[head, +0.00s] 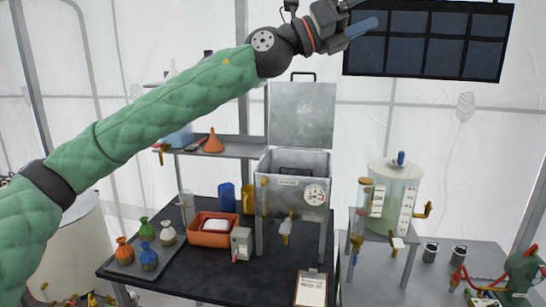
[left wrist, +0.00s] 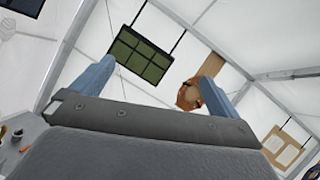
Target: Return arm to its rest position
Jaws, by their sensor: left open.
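My left arm reaches in from the left in the head view, in a green quilted sleeve, and rises across to the top. My left gripper (head: 364,20) is at the top edge, in front of the dark panel's left side and high above the table. My right gripper does not show in either view.
A dark gridded panel (head: 425,40) hangs at upper right. Below stand a black table (head: 195,278) with several small bags, an orange tray (head: 201,236), a metal box with an open lid (head: 302,118) and a gauge, and a clear tank (head: 394,190) at right. A shelf holds an orange funnel (head: 213,142).

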